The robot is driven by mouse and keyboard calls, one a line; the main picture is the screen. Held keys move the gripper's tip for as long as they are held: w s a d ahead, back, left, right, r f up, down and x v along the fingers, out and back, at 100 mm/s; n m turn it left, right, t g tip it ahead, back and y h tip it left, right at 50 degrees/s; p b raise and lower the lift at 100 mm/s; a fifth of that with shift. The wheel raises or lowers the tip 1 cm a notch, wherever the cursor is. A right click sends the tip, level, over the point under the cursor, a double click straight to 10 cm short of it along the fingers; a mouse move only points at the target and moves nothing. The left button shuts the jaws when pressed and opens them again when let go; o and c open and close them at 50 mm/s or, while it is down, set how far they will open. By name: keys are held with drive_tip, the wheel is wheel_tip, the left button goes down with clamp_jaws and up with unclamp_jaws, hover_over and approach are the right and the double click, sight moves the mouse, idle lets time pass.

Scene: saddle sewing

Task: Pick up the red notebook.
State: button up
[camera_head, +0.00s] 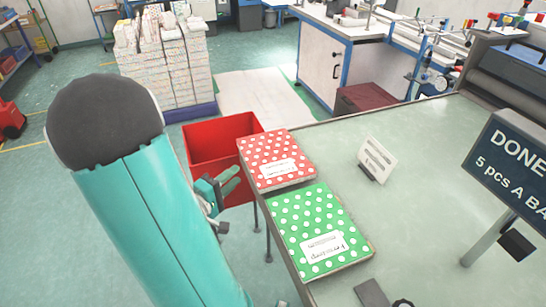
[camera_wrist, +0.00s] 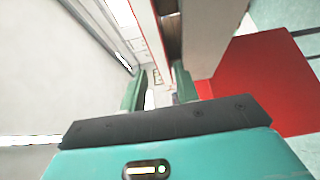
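The red notebook (camera_head: 272,152), with white dots and a white label, lies flat at the table's left edge in the head view. The green dotted notebook (camera_head: 312,222) lies just nearer, almost touching it. My gripper (camera_head: 224,186) is just left of the red notebook, beside the table edge and apart from its cover in the head view. In the wrist view my gripper (camera_wrist: 158,92) has its two green fingers apart. A thin red-edged strip (camera_wrist: 153,35) shows ahead between them; I cannot tell whether it is the notebook's edge or whether anything is within the fingers.
The grey-green table (camera_head: 430,180) holds a small white card stand (camera_head: 377,160) and a dark sign (camera_head: 510,165) at the right. A red bin (camera_head: 205,145) stands behind my gripper; red also shows in the wrist view (camera_wrist: 265,85). Stacked paper (camera_head: 165,60) stands further back.

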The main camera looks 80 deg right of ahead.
sight(256, 156)
drive_tip(key=x, duration=1)
drive_tip(key=shift+s, duration=0.1)
clamp_jaws()
